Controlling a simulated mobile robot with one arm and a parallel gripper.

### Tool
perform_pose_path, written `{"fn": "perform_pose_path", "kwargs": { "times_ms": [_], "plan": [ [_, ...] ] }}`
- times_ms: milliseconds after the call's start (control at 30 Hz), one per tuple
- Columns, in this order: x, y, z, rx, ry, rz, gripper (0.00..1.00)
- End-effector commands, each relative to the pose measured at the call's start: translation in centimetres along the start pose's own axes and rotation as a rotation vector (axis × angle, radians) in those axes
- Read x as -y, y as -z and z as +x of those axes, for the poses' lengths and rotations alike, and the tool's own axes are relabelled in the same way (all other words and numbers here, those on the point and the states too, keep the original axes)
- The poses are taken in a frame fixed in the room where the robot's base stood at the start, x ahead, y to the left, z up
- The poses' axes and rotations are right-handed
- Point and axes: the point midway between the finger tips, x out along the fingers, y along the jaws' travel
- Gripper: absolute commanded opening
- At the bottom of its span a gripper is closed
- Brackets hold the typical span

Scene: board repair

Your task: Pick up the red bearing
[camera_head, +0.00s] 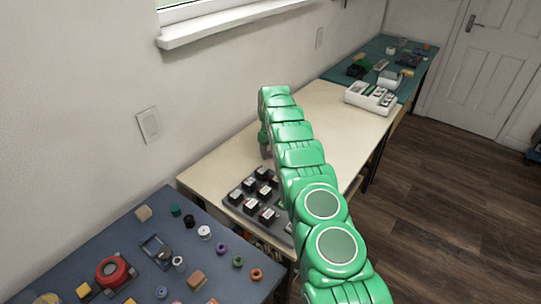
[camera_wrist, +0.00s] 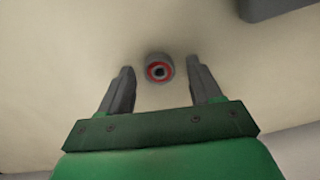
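The red bearing (camera_wrist: 158,68) is a small grey cylinder with a red ring around a dark centre. In the wrist view it is on the pale tabletop, between the tips of my gripper (camera_wrist: 160,66) or just beyond them. My gripper is open, with a visible gap on both sides of the bearing. In the head view my gripper (camera_head: 265,145) is low over the cream table (camera_head: 335,120), partly hidden behind my green arm. I cannot see the bearing in the head view.
A dark tray (camera_head: 232,203) with several black boxes is on the cream table's near end. A blue bench (camera_head: 80,250) with many small parts is at lower left. The wall is close on the left.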

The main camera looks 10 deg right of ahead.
Motion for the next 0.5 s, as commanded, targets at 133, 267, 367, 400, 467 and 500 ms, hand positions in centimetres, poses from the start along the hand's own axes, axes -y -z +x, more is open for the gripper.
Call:
{"fn": "perform_pose_path", "kwargs": {
  "times_ms": [133, 267, 367, 400, 467, 500],
  "plan": [
    [0.01, -0.01, -0.01, 0.0, 0.0, 0.0, 0.41],
    [0.01, -0.01, -0.02, 0.0, 0.0, 0.0, 0.21],
    [0.01, -0.01, -0.03, 0.0, 0.0, 0.0, 0.06],
    [0.01, 0.0, -0.03, 0.0, 0.0, 0.0, 0.04],
    [0.01, 0.0, -0.03, 0.0, 0.0, 0.0, 0.04],
    [0.01, -0.01, -0.03, 0.0, 0.0, 0.0, 0.04]
  ]
}}
